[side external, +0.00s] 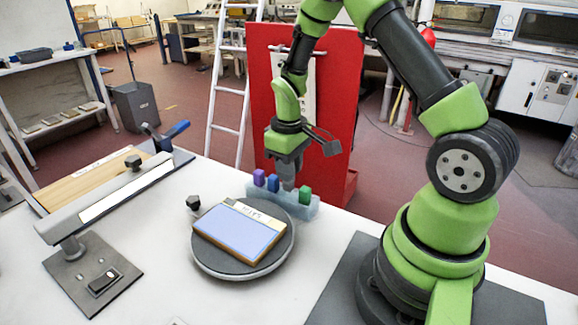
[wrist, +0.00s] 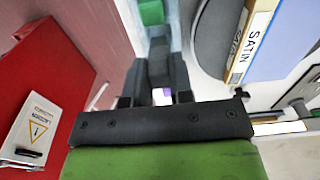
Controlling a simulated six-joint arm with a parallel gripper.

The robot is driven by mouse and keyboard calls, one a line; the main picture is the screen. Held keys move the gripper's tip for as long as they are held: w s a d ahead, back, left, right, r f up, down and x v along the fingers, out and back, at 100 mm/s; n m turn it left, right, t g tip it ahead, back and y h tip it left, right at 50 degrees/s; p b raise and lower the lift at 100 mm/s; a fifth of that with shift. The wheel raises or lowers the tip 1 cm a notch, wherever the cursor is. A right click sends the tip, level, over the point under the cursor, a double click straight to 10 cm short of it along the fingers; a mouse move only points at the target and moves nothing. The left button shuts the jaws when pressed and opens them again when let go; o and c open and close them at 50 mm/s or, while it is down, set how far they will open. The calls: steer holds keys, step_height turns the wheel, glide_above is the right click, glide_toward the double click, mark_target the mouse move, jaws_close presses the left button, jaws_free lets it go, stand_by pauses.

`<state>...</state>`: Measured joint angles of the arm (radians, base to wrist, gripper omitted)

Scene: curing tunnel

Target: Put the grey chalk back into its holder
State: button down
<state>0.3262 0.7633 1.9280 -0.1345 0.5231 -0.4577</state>
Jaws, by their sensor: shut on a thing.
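The pale blue holder (side external: 299,210) stands near the table's far edge. It carries a purple chalk (side external: 259,177), a blue chalk (side external: 273,183) and a green chalk (side external: 305,195). My gripper (side external: 288,172) points down over the holder and is shut on the grey chalk (side external: 289,185), between the blue and green chalks. The chalk's lower end is at the holder's top; I cannot tell how deep it sits. In the wrist view the green chalk (wrist: 151,12) is beyond my fingers (wrist: 158,78), and a bit of purple (wrist: 166,92) shows near them.
A round dark turntable (side external: 213,262) with a panel marked SATIN (side external: 240,230) stands just in front of the holder. A small black knob-like piece (side external: 193,202) is beside it. A lamp-like fixture (side external: 110,200) stands left. A red panel (side external: 265,100) rises behind.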

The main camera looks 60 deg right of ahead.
steer(key=shift+f, duration=0.25)
stand_by(0.4)
steer(key=shift+f, duration=0.75)
steer(key=shift+f, duration=0.15)
steer(key=c, duration=0.9)
jaws_free()
steer(key=shift+r, duration=3.5)
